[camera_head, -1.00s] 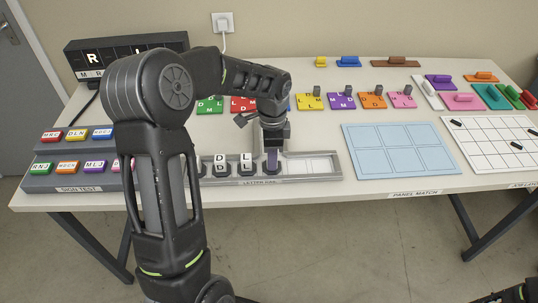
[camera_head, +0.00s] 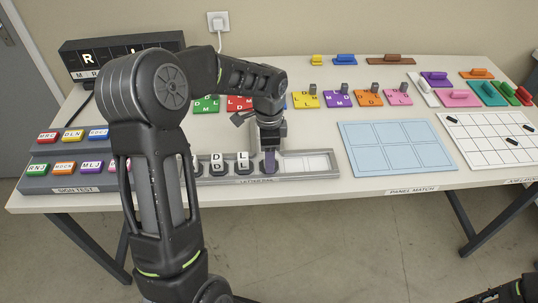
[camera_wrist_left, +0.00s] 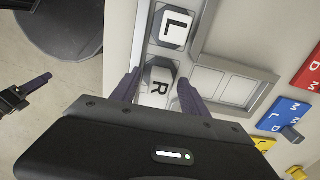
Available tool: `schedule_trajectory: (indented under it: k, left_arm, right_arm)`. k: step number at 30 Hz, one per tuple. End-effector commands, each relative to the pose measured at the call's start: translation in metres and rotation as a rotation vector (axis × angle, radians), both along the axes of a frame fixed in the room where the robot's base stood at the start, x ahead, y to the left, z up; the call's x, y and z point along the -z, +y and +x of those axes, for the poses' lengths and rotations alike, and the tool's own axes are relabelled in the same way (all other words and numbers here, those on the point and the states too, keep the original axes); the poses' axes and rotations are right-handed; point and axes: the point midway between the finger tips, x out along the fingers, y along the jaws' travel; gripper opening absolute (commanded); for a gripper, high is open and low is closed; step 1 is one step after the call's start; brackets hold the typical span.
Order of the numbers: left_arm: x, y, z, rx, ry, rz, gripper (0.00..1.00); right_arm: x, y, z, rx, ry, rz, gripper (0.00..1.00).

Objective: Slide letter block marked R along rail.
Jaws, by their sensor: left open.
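The white block marked R (camera_wrist_left: 159,86) sits in the grey letter rail (camera_head: 312,165), next to the white block marked L (camera_wrist_left: 174,28). In the head view, my gripper covers the R block. My left gripper (camera_head: 270,163) points down at the rail, just right of the L block (camera_head: 243,161). In the left wrist view, the purple fingers of my left gripper (camera_wrist_left: 160,79) stand apart, one on each side of the R block. My right gripper (camera_head: 526,290) is only partly in view at the bottom right corner, and its jaws are unclear.
Other letter blocks (camera_head: 217,163) stand in the rail left of the L block. The rail's right part is empty. A light blue panel (camera_head: 397,148) lies to the right. Coloured letter plates (camera_head: 305,99) lie behind the rail. A sign console (camera_head: 75,178) stands at the left.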

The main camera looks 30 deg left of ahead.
Motion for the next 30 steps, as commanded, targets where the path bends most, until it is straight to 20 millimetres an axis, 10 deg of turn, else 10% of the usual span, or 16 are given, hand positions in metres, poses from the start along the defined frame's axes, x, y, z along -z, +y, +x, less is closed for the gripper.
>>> schedule_trajectory:
  k: [16, 30]
  left_arm:
    - [-0.069, 0.0, 0.001, 0.0, -0.003, 0.001, 0.53]
    - [-0.077, 0.0, 0.0, 0.0, 0.0, 0.0, 0.53]
  right_arm:
    - [0.005, 0.0, 0.0, 0.0, 0.0, 0.0, 0.53]
    - [0.005, 0.0, 0.0, 0.0, 0.0, 0.0, 0.53]
